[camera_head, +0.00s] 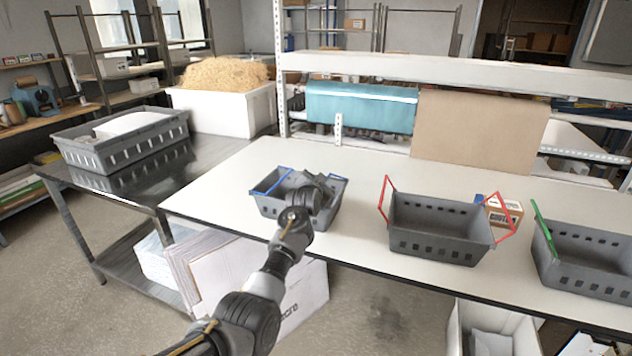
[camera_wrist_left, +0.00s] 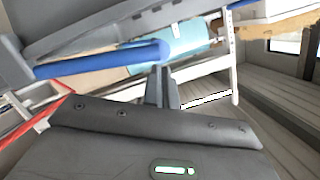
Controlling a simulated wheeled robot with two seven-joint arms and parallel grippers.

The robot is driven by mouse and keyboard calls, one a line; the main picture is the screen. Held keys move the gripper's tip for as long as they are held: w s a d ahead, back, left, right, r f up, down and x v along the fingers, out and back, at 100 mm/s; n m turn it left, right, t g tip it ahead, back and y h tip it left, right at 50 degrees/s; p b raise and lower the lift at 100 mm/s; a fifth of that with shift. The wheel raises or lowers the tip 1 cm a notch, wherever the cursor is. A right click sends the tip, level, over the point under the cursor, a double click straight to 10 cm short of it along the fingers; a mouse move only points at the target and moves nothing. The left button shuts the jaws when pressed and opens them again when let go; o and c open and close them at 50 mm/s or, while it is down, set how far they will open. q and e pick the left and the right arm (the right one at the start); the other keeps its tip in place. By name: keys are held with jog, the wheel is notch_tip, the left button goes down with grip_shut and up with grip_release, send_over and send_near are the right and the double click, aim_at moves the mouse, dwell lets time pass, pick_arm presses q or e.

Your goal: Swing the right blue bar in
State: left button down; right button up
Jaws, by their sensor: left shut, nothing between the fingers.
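The grey basket with blue bars (camera_head: 268,207) stands on the white table, left of the other baskets. One blue bar (camera_head: 271,182) lies slanted over its left part. A little blue of the right bar (camera_head: 337,178) shows at the back right rim; my gripper hides most of that side. My left gripper (camera_head: 318,182) is over the basket's right part, shut and empty. In the left wrist view its fingertips (camera_wrist_left: 162,76) are close to the rounded end of a blue bar (camera_wrist_left: 100,60); I cannot tell whether they touch. My right gripper is not in view.
A grey basket with red bars (camera_head: 440,228) stands to the right, its bars splayed outward. A small box (camera_head: 503,210) is behind it. A basket with a green bar (camera_head: 590,262) is at the far right. The white tabletop (camera_head: 225,185) is clear left of the blue-barred basket.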

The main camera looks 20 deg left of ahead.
pick_arm(q)
jog(key=shift+d+r, duration=0.1)
jog(key=s+r, duration=0.6)
jog(key=s, duration=0.3)
jog(key=shift+s+a+r+p, duration=0.15)
jog(key=shift+s+a+p, duration=0.15)
jog(key=shift+a, duration=0.1)
dwell(0.4)
